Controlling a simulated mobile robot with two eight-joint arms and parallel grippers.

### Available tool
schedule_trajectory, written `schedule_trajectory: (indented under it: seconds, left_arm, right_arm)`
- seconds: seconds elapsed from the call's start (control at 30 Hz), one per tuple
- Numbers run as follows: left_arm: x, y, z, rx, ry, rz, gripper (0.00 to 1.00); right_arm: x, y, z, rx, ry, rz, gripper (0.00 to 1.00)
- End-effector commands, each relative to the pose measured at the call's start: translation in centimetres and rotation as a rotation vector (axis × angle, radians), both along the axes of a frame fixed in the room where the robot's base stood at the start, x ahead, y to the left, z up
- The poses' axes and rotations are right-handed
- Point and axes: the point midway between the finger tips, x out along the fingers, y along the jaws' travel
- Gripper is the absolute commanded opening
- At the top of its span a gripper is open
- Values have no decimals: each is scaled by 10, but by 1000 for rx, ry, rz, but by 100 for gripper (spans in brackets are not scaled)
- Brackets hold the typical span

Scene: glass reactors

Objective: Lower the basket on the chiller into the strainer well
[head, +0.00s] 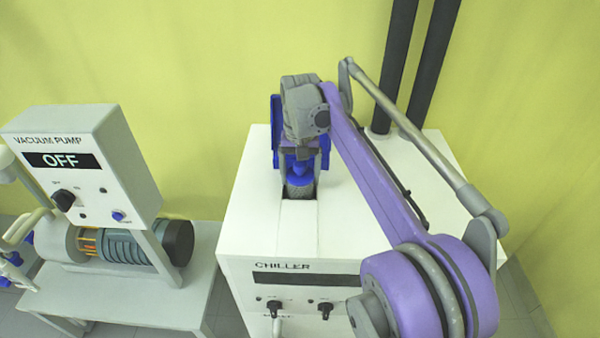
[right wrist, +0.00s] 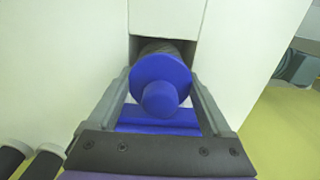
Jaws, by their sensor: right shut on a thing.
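The basket (head: 300,188) is a grey mesh cylinder with a round blue cap and knob. It stands upright at the mouth of the strainer well (head: 285,205), a dark square opening in the white chiller's top (head: 250,210). Some mesh shows above the rim; how deep its lower end sits is hidden. My right gripper (head: 302,160) is above the well, its fingers shut on the basket. In the right wrist view the blue cap (right wrist: 160,82) lies between the grey fingers (right wrist: 160,100), with the grey body behind it in the opening. My left gripper is not in view.
Blue parts (head: 276,125) show beside my gripper; what they belong to is unclear. A vacuum pump (head: 95,155) reading OFF stands on a table at left. The chiller's front has knobs.

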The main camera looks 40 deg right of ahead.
Motion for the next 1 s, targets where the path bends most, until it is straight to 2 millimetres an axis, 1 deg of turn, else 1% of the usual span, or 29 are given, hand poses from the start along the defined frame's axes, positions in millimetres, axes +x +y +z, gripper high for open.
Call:
schedule_trajectory:
  seconds: [0.23,0.67,1.0]
  left_arm:
    - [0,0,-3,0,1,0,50]
    - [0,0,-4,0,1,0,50]
    - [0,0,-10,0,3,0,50]
  right_arm:
    - [0,0,-7,0,0,0,14]
    - [0,0,-9,0,0,0,14]
    - [0,0,-19,1,1,0,14]
